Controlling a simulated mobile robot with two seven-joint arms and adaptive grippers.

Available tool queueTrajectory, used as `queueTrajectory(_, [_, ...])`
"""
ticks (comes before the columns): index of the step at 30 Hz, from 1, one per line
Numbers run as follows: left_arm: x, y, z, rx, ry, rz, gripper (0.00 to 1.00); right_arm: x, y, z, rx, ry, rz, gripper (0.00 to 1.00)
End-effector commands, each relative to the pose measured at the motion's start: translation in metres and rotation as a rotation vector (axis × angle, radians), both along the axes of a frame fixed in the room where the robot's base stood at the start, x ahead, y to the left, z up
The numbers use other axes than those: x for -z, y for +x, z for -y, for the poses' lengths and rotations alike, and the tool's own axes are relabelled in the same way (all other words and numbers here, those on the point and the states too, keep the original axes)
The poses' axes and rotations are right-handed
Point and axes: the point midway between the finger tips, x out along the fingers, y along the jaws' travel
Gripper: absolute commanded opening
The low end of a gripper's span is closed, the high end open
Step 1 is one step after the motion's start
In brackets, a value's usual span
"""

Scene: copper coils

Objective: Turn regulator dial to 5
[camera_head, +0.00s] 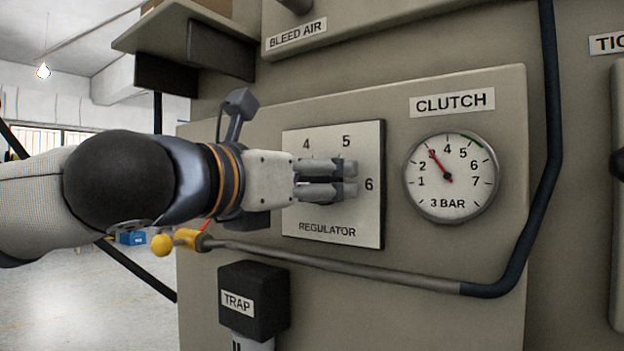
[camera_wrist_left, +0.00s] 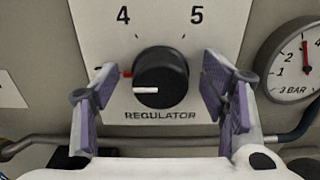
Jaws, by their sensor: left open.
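The regulator dial (camera_wrist_left: 161,78) is a round black knob on a white plate (camera_head: 365,222) labelled REGULATOR. The plate shows 4, 5 and 6 in the head view. The knob's white pointer line faces left, below the 4, and a small red mark shows at its left edge. My left gripper (camera_head: 347,181) is in front of the plate and hides the knob in the head view. In the left wrist view its fingers are open, one on each side of the knob, with visible gaps. My right gripper is not in view.
The CLUTCH gauge (camera_head: 450,177), in bar, stands right of the plate with its red needle near 3. A pipe (camera_head: 350,265) with a yellow-knobbed lever (camera_head: 180,241) runs below the plate. A black TRAP box (camera_head: 262,301) sits lower left.

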Motion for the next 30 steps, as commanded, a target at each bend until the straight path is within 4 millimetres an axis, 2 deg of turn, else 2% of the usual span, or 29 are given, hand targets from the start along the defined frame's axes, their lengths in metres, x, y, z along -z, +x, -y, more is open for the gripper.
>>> queueTrajectory(3, [0.0001, -0.0001, -0.0002, 0.0, 0.0, 0.0, 0.66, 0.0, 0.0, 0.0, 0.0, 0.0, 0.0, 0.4])
queueTrajectory(4, [0.0001, -0.0001, -0.0002, 0.0, 0.0, 0.0, 0.62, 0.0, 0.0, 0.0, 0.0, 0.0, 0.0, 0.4])
queueTrajectory(9, [0.0001, -0.0002, -0.0004, 0.0, 0.0, 0.0, 0.23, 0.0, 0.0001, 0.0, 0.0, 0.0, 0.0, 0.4])
queueTrajectory(10, [0.0001, -0.0002, -0.0004, 0.0, 0.0, 0.0, 0.19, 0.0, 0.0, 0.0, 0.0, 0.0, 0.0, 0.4])
queueTrajectory(20, [-0.0008, -0.0006, -0.0005, 0.0, 0.028, 0.023, 0.19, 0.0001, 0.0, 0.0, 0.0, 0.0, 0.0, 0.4])
queueTrajectory(30, [-0.001, -0.0015, 0.0005, -0.002, 0.218, 0.161, 0.19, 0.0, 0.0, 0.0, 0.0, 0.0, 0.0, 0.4])
